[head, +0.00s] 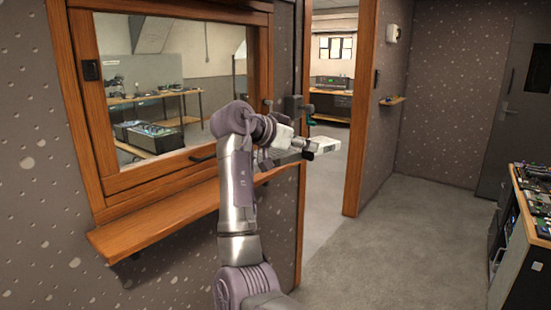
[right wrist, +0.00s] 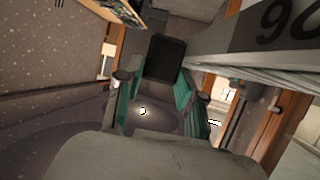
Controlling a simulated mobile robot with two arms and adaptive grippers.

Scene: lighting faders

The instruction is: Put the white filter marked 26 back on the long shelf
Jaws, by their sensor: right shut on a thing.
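The white filter (head: 327,146) is held out at the end of my right gripper (head: 306,148), in the air to the right of the window. In the right wrist view the filter (right wrist: 240,62) crosses the upper right, with large dark digits upside down and cut off by the edge, so I cannot read the whole number. A dark block (right wrist: 165,58) sits between the teal-padded fingers of the gripper (right wrist: 160,88), which is shut on it. The long wooden shelf (head: 150,229) runs under the window, bare where it shows, partly behind my right arm. My left gripper is out of view.
A wood-framed window (head: 180,85) is above the long shelf. A small shelf (head: 392,101) is on the far wall. A console (head: 530,215) stands at right; the floor between is clear.

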